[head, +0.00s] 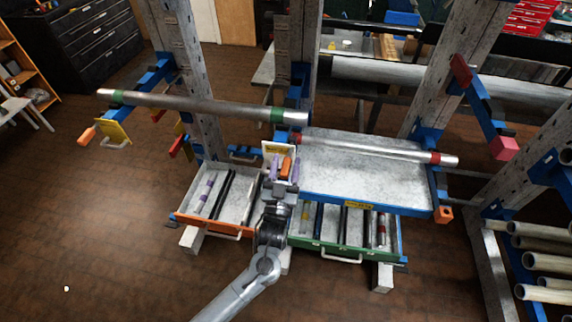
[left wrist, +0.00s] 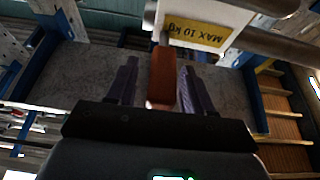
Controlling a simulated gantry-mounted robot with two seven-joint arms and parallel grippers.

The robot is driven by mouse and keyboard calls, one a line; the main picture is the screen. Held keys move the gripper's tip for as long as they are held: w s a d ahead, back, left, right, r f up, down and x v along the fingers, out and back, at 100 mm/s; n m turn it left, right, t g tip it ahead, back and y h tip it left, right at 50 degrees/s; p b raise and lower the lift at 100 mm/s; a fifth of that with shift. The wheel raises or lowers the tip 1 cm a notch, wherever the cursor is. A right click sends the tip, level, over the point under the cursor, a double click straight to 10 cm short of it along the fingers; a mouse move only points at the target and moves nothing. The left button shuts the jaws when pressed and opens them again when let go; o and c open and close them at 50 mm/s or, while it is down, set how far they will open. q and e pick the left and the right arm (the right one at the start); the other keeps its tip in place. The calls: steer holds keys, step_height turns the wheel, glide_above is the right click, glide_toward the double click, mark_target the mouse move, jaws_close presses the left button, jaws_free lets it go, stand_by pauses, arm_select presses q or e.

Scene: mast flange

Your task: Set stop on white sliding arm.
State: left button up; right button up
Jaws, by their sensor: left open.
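The white sliding arm (head: 267,147) shows a white end with a yellow label at the middle of the head view. In the left wrist view the white arm (left wrist: 205,14) fills the top, with its "MAX 10 kg" label. An orange stop (head: 286,168) is at this end; in the wrist view the stop (left wrist: 162,82) extends from below the white arm toward my palm. My left gripper (head: 284,174) is open, its purple fingers on either side of the stop. In the wrist view gaps show beside the stop. Whether the stop is seated is hidden.
A grey shelf (head: 340,172) with a blue edge lies right of the gripper, with a metal tube (head: 380,151) above it. A larger tube (head: 190,104) spans the left arms. An orange-front drawer (head: 212,226) and a green-front drawer (head: 325,252) stand open below. Floor at left is clear.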

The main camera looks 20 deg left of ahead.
arm_select(q)
jaws_close()
stand_by(0.3)
steer(key=shift+r, duration=0.1)
